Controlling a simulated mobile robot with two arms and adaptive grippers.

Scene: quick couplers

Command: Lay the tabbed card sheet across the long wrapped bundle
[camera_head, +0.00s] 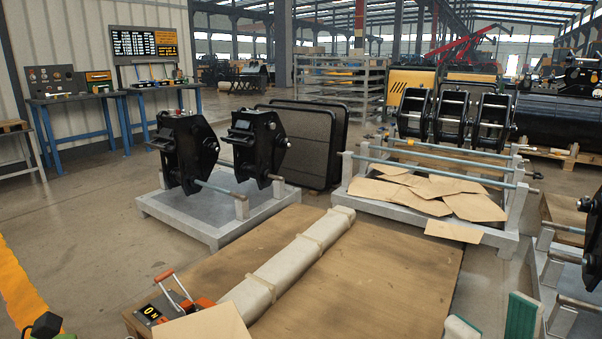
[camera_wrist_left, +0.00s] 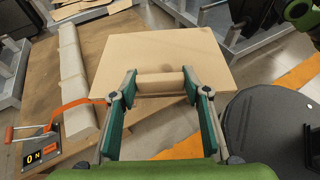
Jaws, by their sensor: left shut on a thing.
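The long wrapped bundle (camera_head: 295,255) is pale, with several bands around it, and lies lengthwise on a brown board. It also shows at the left of the left wrist view (camera_wrist_left: 75,85). The tan card sheet (camera_wrist_left: 175,50) is in the left wrist view, to the right of the bundle. My left gripper (camera_wrist_left: 160,84) is shut on the sheet's tab. In the head view only part of the sheet (camera_head: 208,323) shows at the bottom, and the left gripper is out of that picture. My right gripper (camera_head: 491,322) is at the bottom right, its fingers apart with nothing between them.
An orange-handled tool (camera_head: 183,298) and a box reading "ON" (camera_head: 152,314) are by the bundle's near end. Loose brown sheets (camera_head: 430,190) lie on a rack behind. The board (camera_head: 390,270) is bare right of the bundle. A dark round object (camera_wrist_left: 270,130) is at right in the wrist view.

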